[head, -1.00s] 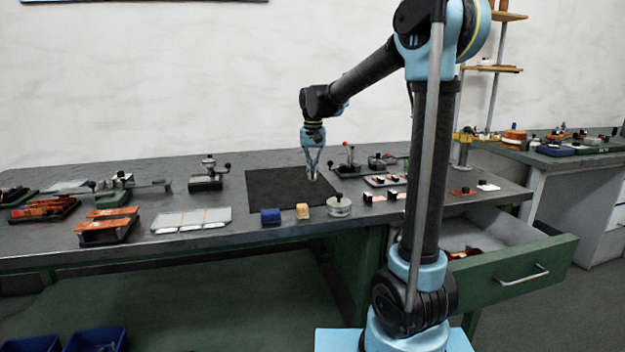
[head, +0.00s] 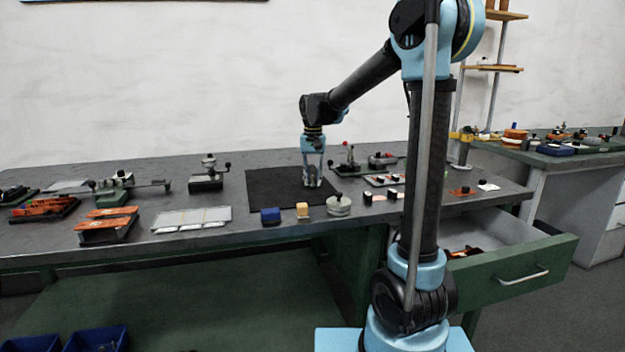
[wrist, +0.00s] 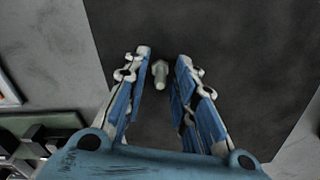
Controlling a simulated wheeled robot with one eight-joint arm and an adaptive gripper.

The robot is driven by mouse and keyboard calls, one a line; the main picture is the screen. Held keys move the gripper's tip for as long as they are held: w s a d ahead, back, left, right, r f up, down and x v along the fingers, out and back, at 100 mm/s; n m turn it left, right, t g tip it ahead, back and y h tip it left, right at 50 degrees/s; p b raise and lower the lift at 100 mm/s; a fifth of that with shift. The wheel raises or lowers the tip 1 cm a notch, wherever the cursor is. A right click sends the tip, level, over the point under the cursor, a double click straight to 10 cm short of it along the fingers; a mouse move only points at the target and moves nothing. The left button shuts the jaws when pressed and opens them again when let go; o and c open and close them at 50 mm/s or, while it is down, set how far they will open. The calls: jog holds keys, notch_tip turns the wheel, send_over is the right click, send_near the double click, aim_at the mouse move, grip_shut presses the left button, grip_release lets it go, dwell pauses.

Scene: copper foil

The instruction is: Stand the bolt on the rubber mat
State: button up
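The pale metal bolt (wrist: 161,76) is between my two fingers in the wrist view, with dark gaps on both sides. Its wider head is at the far end, against the rubber mat (wrist: 215,40), and its shank points back toward my gripper. It appears to stand upright on its head on the mat. My gripper (wrist: 165,58) is open around the bolt, its blue fingers apart from it. In the head view my gripper (head: 312,184) points down low over the right part of the dark mat (head: 268,188); the fingers mostly hide the bolt there.
A blue block (head: 270,216), a tan block (head: 302,211) and a round pale tin (head: 339,206) stand along the mat's front edge. A small fixture with a red knob (head: 347,160) stands right of my gripper. The mat's left part is clear.

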notch_tip(320, 180, up, 12)
dwell(0.6)
jog(key=shift+s, duration=0.1)
